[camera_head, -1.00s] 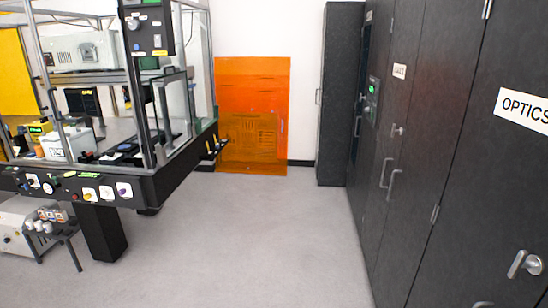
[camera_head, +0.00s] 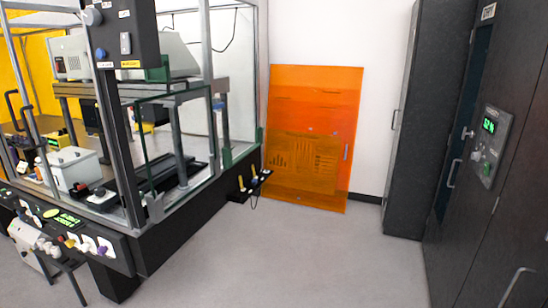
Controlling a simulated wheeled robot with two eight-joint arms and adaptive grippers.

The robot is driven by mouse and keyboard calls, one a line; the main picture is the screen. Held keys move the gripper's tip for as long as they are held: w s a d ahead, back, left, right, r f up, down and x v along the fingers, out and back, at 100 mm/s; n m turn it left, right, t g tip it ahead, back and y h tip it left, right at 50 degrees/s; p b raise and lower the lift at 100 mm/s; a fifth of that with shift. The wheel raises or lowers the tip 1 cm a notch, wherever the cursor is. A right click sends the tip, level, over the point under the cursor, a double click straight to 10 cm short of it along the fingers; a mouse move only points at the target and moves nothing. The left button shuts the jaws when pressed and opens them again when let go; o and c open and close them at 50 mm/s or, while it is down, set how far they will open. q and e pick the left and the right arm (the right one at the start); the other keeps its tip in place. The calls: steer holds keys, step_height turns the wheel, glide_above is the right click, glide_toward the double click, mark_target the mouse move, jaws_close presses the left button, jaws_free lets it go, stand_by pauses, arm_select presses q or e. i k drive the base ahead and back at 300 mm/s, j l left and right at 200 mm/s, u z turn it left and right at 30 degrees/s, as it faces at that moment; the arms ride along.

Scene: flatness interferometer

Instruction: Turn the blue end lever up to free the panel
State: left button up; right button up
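A translucent orange panel (camera_head: 315,110) stands upright against the white back wall. A small, thin blue piece (camera_head: 347,152) shows at its right edge. It may be the blue end lever, but it is too small for me to tell how it is turned. Another small blue part (camera_head: 218,104) shows on the framed bench, and a blue knob (camera_head: 101,53) is on the black control box. Neither of my grippers is in view.
The glass-walled bench (camera_head: 190,215) fills the left, with a small black bracket (camera_head: 250,184) sticking out from its right end. Dark cabinets (camera_head: 455,215) line the right side. The grey floor (camera_head: 290,260) between them is clear.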

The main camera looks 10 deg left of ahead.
mark_target(221, 105)
steer(key=i+l+u, duration=1)
steer(key=i, duration=0.2)
